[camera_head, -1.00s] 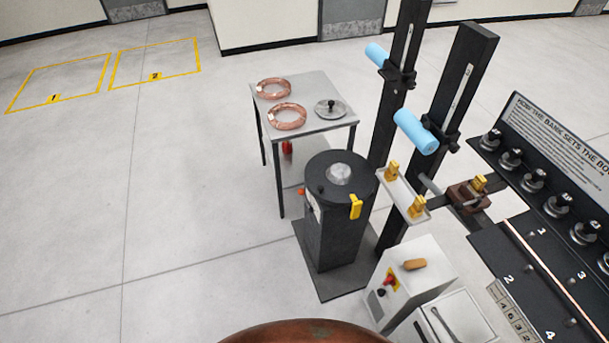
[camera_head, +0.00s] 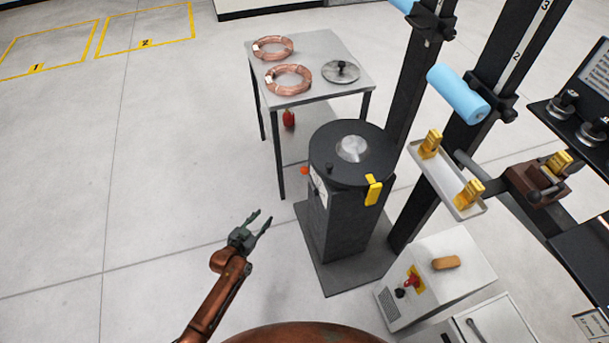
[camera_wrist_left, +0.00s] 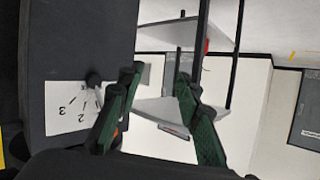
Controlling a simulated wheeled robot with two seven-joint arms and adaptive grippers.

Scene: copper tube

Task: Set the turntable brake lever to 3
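The turntable (camera_head: 345,215) is a black drum on a dark base plate. A white scale plate (camera_head: 318,186) is on its left side, with an orange knob (camera_head: 305,171) beside it. The left wrist view shows the scale plate (camera_wrist_left: 70,118) turned, with 2 and 3 readable, and a dark pivot (camera_wrist_left: 93,79). A bit of orange shows behind one finger; the lever's setting cannot be told. My left gripper (camera_head: 262,217) is open and empty, left of the drum and apart from it. Its green fingers also show spread in the left wrist view (camera_wrist_left: 157,80). My right gripper is out of view.
A grey table (camera_head: 312,95) with copper coils (camera_head: 289,78) and a metal disc (camera_head: 340,72) stands behind the drum. A white box (camera_head: 435,275) with a red knob and black posts (camera_head: 440,180) stand to the right. The floor left is clear.

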